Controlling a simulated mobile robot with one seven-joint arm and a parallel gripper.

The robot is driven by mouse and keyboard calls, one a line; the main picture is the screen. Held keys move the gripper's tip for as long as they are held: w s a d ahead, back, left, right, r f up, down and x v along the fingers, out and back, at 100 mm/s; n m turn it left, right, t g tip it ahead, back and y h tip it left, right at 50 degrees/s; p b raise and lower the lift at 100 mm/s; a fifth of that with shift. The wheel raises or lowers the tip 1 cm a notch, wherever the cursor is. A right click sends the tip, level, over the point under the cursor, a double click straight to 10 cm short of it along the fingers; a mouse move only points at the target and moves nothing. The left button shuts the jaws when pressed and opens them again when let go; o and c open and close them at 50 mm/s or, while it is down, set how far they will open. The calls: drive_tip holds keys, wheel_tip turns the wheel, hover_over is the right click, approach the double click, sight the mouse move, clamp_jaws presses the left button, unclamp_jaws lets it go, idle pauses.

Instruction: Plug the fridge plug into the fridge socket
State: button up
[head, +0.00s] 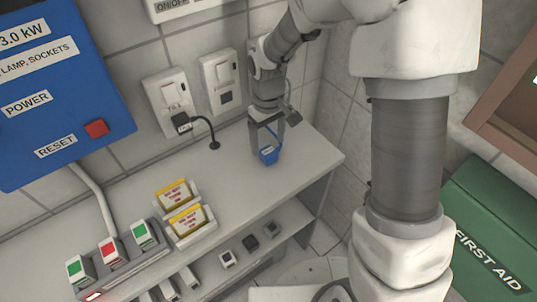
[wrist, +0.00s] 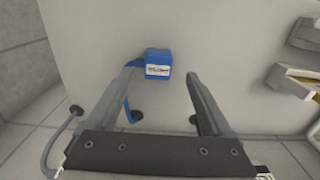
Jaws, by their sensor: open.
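A blue plug (head: 268,155) with a white label too small to read is at the counter top near its right end. It also shows in the wrist view (wrist: 158,57), with a blue cord beside the left finger. My gripper (head: 267,138) points down over the plug with its fingers open. In the wrist view the gripper's fingers (wrist: 165,72) reach towards the plug, the left tip close to it and a gap at the right. A wall socket (head: 221,82) with a dark opening appears empty. I cannot read which socket is the fridge's.
A left socket (head: 168,98) holds a black plug (head: 182,122) whose cord runs to the counter (head: 230,170). Yellow-labelled holders (head: 187,223) and a switch strip (head: 113,254) stand to the left. A blue power box (head: 62,95) and a green first aid box (head: 490,235) flank the area.

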sight(268, 151)
wheel_tip(268, 151, down, 5)
drive_tip(key=shift+w+f+b, duration=0.1)
drive_tip(key=shift+w+b, duration=0.05)
drive_tip(key=shift+b, duration=0.15)
clamp_jaws()
idle(0.5)
